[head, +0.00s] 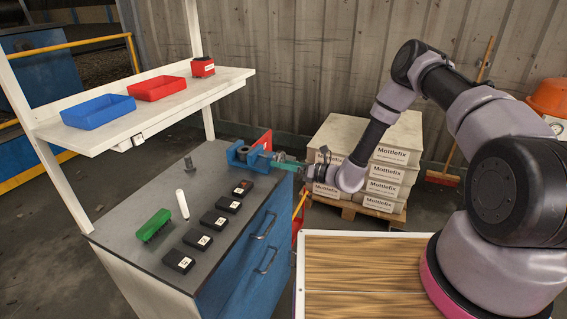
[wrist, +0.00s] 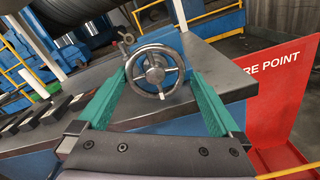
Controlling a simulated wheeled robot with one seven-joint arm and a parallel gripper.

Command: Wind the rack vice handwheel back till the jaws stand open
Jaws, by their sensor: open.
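The blue rack vice (head: 237,154) sits at the far right corner of the grey bench top. Its metal handwheel (wrist: 155,71) has a spoked rim, a central hub and a small crank handle at the upper left. My gripper (head: 272,158) reaches in from the right with teal fingers. In the wrist view, my gripper (wrist: 156,42) is open, with one finger on each side of the handwheel. I cannot tell whether the fingers touch the rim. The vice jaws are too small and partly hidden, so their gap cannot be told.
The bench top (head: 150,205) holds several black labelled blocks (head: 197,239), a green brush (head: 153,224) and a white cylinder (head: 183,204). A shelf above carries blue (head: 98,111) and red (head: 159,88) trays. A red sign (wrist: 278,90) stands right of the bench. Stacked Mottlefix boxes (head: 395,158) stand behind my arm.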

